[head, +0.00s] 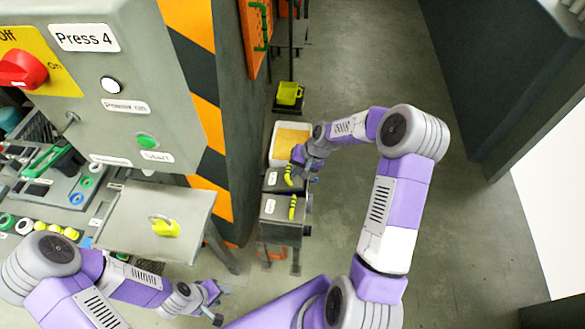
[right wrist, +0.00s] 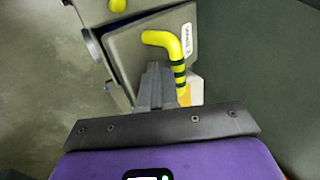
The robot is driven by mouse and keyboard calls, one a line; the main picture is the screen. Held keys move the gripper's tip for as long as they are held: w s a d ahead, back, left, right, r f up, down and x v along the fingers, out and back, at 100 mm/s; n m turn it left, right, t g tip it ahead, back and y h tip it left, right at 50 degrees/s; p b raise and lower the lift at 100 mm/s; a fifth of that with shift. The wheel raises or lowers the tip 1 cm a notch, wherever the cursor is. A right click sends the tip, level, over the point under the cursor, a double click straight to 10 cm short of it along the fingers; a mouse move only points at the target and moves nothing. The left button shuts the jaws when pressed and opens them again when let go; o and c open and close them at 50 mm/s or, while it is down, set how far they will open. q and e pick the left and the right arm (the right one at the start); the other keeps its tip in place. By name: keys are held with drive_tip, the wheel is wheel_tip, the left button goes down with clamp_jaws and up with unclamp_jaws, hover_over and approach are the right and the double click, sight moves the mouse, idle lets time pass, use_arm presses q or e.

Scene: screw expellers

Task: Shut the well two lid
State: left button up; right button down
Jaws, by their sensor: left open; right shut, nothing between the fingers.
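Two grey wells stand in a row in the head view, each with a grey lid, a white label and a yellow-black handle. My right gripper (head: 298,168) is shut and empty at the farther lid (head: 270,184). In the right wrist view that lid (right wrist: 128,48) has a label that looks like "Well 2", too small to read surely. Its bent handle (right wrist: 166,42) is right beside my shut fingers (right wrist: 155,85); I cannot tell whether they touch. Whether the lid lies fully flat is unclear. My left gripper (head: 218,302) is open and empty, far from the wells.
The nearer well's lid (head: 272,212) lies flat. Beyond the farther well is a white-rimmed container (head: 276,128) with orange-yellow contents. A striped pillar (head: 232,120) and Press 4 (head: 140,100) stand left. A yellow padlock-like piece (head: 165,228) lies on a grey plate. Floor to the right is clear.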

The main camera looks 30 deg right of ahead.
drive_tip(key=f, duration=0.1)
drive_tip(key=s+d+f+b, duration=0.1)
drive_tip(key=f, duration=0.1)
drive_tip(key=shift+s+d+f, duration=0.2)
drive_tip(key=shift+d, duration=0.2)
drive_tip(key=shift+s+d+f+b, duration=0.15)
drive_tip(key=shift+f+b, duration=0.15)
drive_tip(key=shift+f, duration=0.15)
drive_tip(key=shift+s+d+f+b, duration=0.15)
drive_tip(key=shift+f+b, duration=0.15)
drive_tip(key=shift+f, duration=0.15)
use_arm(q)
wheel_tip(320, 180, down, 3)
drive_tip(key=shift+r, duration=0.15)
use_arm(e)
drive_tip(key=shift+f, duration=0.15)
